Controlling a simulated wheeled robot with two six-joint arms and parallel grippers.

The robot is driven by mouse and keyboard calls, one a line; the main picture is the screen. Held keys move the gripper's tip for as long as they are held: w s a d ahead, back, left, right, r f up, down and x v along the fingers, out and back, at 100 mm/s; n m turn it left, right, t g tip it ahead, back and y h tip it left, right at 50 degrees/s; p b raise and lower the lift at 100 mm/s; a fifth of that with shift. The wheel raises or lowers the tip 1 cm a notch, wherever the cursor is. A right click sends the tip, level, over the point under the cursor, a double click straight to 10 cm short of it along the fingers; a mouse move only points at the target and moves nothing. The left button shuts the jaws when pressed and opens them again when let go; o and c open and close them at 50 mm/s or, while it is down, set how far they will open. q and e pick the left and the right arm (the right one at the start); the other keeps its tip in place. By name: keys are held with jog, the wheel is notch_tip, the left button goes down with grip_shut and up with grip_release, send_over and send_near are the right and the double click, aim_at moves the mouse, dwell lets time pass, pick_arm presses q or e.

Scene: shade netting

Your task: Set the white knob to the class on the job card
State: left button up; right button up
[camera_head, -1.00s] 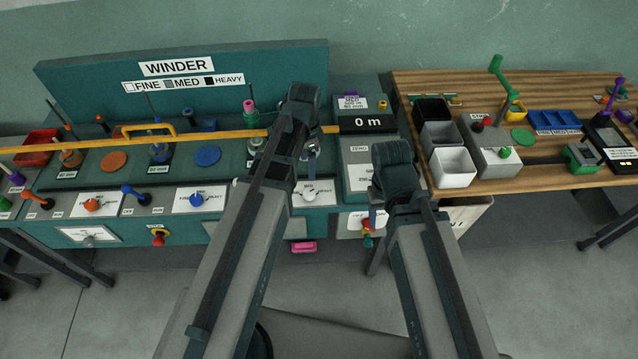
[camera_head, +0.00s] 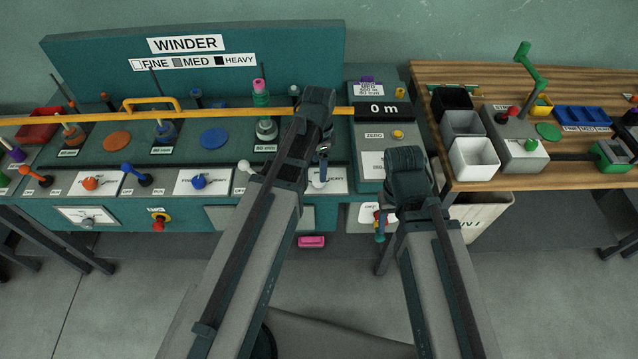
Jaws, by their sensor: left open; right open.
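The white knob (camera_head: 318,184) sits on a white dial plate on the winder's front panel, partly hidden by my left gripper; its pointing direction is unclear. HEAVY is legible at the plate's right. My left gripper (camera_head: 322,165) is open, just above the knob in the picture; I cannot tell whether it touches. The job card (camera_head: 368,91) lies at the winder's back right; its small top line looks like MED. My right gripper (camera_head: 381,222) is open and empty, in front of the panel by a red and green part.
An orange knob (camera_head: 90,183) and a blue knob (camera_head: 198,181) sit on similar plates to the left. A white ball lever (camera_head: 243,166) stands close beside my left arm. A yellow bar (camera_head: 225,116) crosses above the winder. A wooden bench (camera_head: 470,75) with bins stands right.

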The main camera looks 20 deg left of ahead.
pick_arm(q)
notch_tip(320, 180, down, 6)
jog(key=b, duration=0.4)
jog(key=shift+r, duration=0.2)
grip_shut()
jog(key=n, duration=0.5)
jog(key=shift+n, duration=0.4)
jog(key=n, duration=0.6)
dwell(0.5)
